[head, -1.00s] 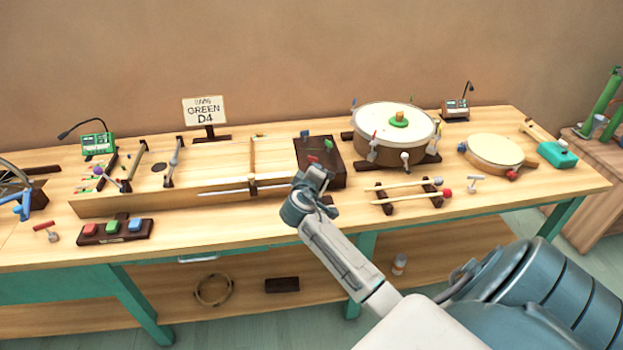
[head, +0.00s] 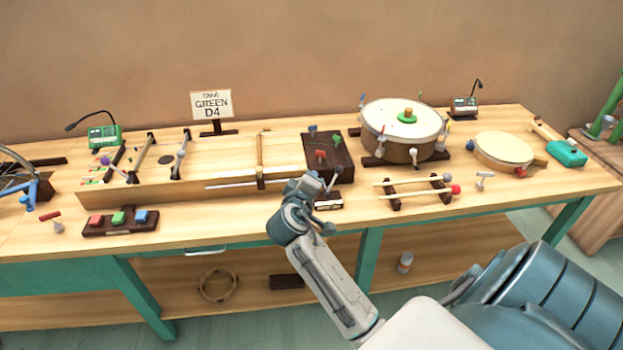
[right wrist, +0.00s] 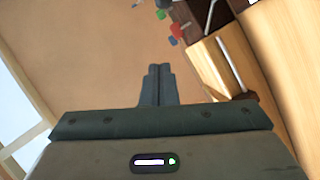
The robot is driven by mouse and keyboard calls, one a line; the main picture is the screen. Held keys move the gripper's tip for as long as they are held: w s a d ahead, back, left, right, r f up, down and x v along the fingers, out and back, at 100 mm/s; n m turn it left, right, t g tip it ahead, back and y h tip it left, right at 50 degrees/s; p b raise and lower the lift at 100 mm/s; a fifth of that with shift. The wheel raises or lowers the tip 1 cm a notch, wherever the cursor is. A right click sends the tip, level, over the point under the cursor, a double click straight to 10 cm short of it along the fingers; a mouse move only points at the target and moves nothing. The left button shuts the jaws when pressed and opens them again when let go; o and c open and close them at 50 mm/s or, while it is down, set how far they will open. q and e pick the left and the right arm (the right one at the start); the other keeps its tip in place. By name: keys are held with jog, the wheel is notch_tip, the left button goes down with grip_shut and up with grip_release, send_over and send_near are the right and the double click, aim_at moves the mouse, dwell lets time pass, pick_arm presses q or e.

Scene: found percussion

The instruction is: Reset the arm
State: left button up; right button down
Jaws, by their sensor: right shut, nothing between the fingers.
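My right arm comes in from the lower right in the head view. Its gripper (head: 329,185) is over the front part of the bench, just in front of the dark brown box with coloured knobs (head: 341,165). In the right wrist view the two fingers (right wrist: 157,85) lie together with nothing between them. They point at the bare wall, with the bench tilted at the right of that view. My left gripper is in neither view.
The bench (head: 230,228) holds a long wooden string instrument (head: 220,165), a large drum (head: 385,145), mallets on a rack (head: 415,182), a small drum (head: 502,150) and a coloured button block (head: 120,229). A "GREEN D4" sign (head: 212,104) stands behind.

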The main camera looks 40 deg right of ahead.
jog(key=s+a+f+g+y, duration=0.1)
jog(key=s+a+f+y, duration=0.2)
jog(key=s+f, duration=0.35)
jog(key=s+a+f+g+y, duration=0.1)
jog(key=s+a+f+y, duration=0.3)
jog(key=s+f, duration=0.3)
jog(key=s+a+f+m+g+y, duration=0.15)
jog(key=s+a, duration=0.25)
jog(key=s, duration=0.4)
jog(key=s+a+g+y, duration=0.25)
jog(key=s+a, duration=0.25)
jog(key=s, duration=0.3)
notch_tip(320, 180, down, 28)
jog(key=d+y, duration=0.1)
jog(key=d, duration=0.2)
jog(key=s+d+f+g, duration=0.1)
jog(key=s+f+g, duration=0.1)
jog(key=s+f, duration=1.5)
notch_tip(320, 180, down, 4)
jog(key=shift+s+d+f, duration=0.1)
jog(key=shift+s+d, duration=0.05)
jog(key=shift+s, duration=0.2)
